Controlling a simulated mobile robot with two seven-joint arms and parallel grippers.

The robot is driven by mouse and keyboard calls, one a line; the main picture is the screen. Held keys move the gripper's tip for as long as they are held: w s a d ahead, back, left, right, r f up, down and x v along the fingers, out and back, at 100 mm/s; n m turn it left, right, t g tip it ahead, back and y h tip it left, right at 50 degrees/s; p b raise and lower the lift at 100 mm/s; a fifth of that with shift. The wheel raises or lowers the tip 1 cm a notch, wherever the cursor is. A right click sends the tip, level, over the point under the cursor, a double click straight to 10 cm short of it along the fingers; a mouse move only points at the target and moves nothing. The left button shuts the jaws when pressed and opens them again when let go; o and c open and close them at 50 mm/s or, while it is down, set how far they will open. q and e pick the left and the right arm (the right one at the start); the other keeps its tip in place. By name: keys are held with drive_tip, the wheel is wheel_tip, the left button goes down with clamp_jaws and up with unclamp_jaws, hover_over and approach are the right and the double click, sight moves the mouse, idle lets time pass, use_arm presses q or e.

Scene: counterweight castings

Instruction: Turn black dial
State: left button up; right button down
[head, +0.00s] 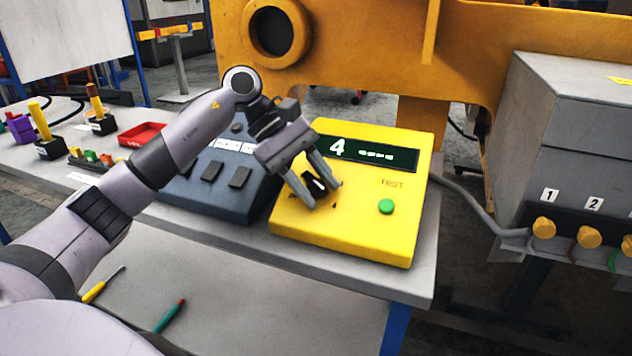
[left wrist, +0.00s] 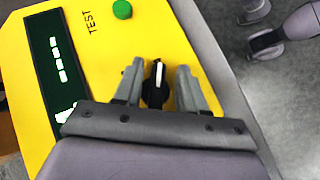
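The black dial (head: 318,184) has a white pointer line and sits on the yellow test box (head: 352,226), partly hidden by my left gripper in the head view. My left gripper (head: 323,196) is over the lower left of the box, with its fingers on either side of the dial. In the left wrist view the dial (left wrist: 157,84) stands between the two spread fingers (left wrist: 159,68), with a narrow gap seen at each side. Contact cannot be made out. The box display (head: 367,152) reads 4 with small marks beside it. My right gripper is not in view.
A green button (head: 386,206) marked TEST is right of the dial. A dark blue box (head: 222,180) stands close on the left. A red tray (head: 142,135) and small parts lie further left. A grey cabinet with yellow knobs (head: 543,228) is at right.

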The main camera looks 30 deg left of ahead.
use_arm(q)
drive_tip(key=shift+d+r, duration=0.1)
drive_tip(key=shift+r, duration=0.05)
drive_tip(key=shift+r, duration=0.1)
drive_tip(key=v, duration=0.7)
idle(0.4)
